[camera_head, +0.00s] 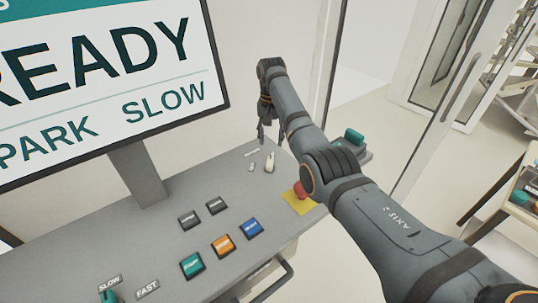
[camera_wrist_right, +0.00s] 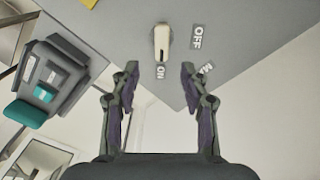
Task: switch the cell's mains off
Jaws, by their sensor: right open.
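The mains switch is a cream lever (camera_head: 270,162) on the grey console, near its back right edge. In the right wrist view the lever (camera_wrist_right: 161,45) is in line with the ON label (camera_wrist_right: 161,73), with the OFF label (camera_wrist_right: 197,37) to its right. My right gripper (camera_head: 269,138) hangs just beyond the switch in the head view, fingers pointing down. In the right wrist view the gripper (camera_wrist_right: 160,75) is open and empty, its fingertips on either side of the ON label, short of the lever. My left gripper is not in view.
A screen (camera_head: 110,70) reading READY stands on the console (camera_head: 100,245). A red stop button (camera_head: 300,188) on a yellow plate (camera_head: 299,205) lies near the switch, under my right arm. Orange (camera_head: 223,245), blue (camera_head: 252,228) and green (camera_head: 192,265) buttons sit nearer the front.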

